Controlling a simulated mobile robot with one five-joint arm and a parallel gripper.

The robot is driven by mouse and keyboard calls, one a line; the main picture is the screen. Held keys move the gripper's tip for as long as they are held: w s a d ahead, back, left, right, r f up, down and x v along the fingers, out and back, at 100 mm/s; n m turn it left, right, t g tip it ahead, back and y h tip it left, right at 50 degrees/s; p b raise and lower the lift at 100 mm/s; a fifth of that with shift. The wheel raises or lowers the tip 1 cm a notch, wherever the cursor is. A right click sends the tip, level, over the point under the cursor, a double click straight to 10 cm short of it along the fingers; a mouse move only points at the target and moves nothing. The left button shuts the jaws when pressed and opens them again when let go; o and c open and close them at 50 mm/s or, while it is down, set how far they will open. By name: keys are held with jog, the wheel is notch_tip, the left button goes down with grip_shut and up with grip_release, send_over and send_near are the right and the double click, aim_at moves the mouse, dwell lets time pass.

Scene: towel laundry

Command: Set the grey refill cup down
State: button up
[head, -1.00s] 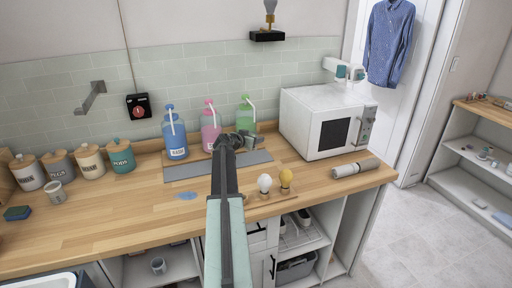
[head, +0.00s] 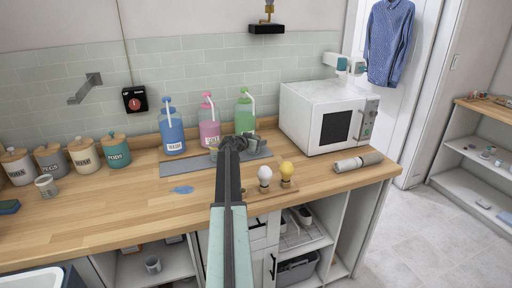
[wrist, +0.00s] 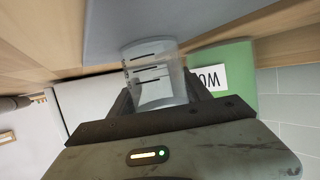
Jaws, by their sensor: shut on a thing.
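My gripper (head: 248,145) is at the grey mat (head: 180,168), in front of the green pump bottle (head: 244,118). In the wrist view, which is upside down, the gripper (wrist: 163,95) is shut on a translucent grey cup (wrist: 160,72) with dark measuring marks. The cup's base end lies by the edge of the grey mat (wrist: 130,15); I cannot tell whether it touches it. In the head view the cup is small and mostly hidden by my gripper.
Blue (head: 172,135) and pink (head: 209,130) pump bottles stand behind the mat. A white microwave (head: 325,120) is to the right. Two bulbs on a wooden board (head: 275,192) stand in front.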

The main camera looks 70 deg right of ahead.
jog(key=shift+r, duration=0.15)
jog(key=shift+f, duration=0.2)
jog(key=o, duration=1)
jog(key=shift+o, duration=0.2)
jog(key=shift+r, duration=0.1)
jog(key=shift+r+p, duration=0.25)
jog(key=shift+p, duration=0.05)
jog(key=p+v, duration=0.4)
jog(key=v, duration=0.7)
jog(key=shift+a+r, duration=0.1)
jog(key=shift+a, duration=0.2)
jog(key=shift+w+a, duration=0.1)
jog(key=shift+a, duration=0.1)
